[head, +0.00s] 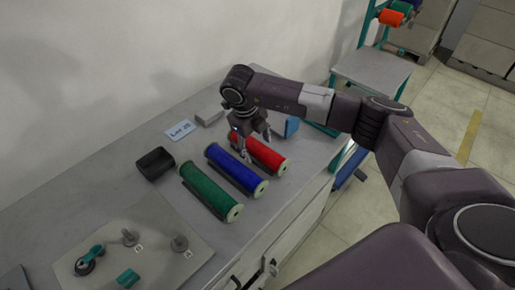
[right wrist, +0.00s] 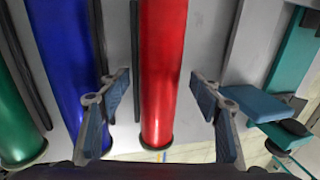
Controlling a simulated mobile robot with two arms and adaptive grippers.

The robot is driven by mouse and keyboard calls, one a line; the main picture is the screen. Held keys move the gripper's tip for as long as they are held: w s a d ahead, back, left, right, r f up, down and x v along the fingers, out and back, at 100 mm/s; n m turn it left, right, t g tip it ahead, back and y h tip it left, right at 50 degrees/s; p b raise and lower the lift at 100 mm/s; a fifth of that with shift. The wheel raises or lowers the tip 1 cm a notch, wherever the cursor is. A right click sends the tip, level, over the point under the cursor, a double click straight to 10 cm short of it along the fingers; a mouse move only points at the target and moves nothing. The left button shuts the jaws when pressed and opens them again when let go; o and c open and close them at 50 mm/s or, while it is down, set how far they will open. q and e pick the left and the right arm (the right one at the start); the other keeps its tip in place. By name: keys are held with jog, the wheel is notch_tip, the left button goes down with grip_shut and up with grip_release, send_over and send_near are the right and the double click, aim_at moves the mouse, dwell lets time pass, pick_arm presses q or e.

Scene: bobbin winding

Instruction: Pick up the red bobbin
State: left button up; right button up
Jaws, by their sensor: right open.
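The red bobbin (head: 259,154) lies on the grey table, rightmost of three bobbins. In the right wrist view the red bobbin (right wrist: 164,70) runs lengthwise between the two fingers. My right gripper (head: 254,150) is open above the red bobbin, one finger to each side of it in the wrist view (right wrist: 160,115). I cannot tell how far above it the fingertips are. The blue bobbin (head: 236,170) lies just left of the red one, and the green bobbin (head: 208,190) left of that. My left gripper is not in view.
A dark open box (head: 155,164) and a label card (head: 180,130) stand left of the bobbins. A board with pegs (head: 135,255) is at the front left. A blue block (head: 291,127) is right of the red bobbin. The wall runs behind the table.

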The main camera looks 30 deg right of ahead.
jog(key=shift+c, duration=0.4)
jog(key=c, duration=1.3)
jog(key=shift+c, duration=0.3)
jog(key=shift+r, duration=0.15)
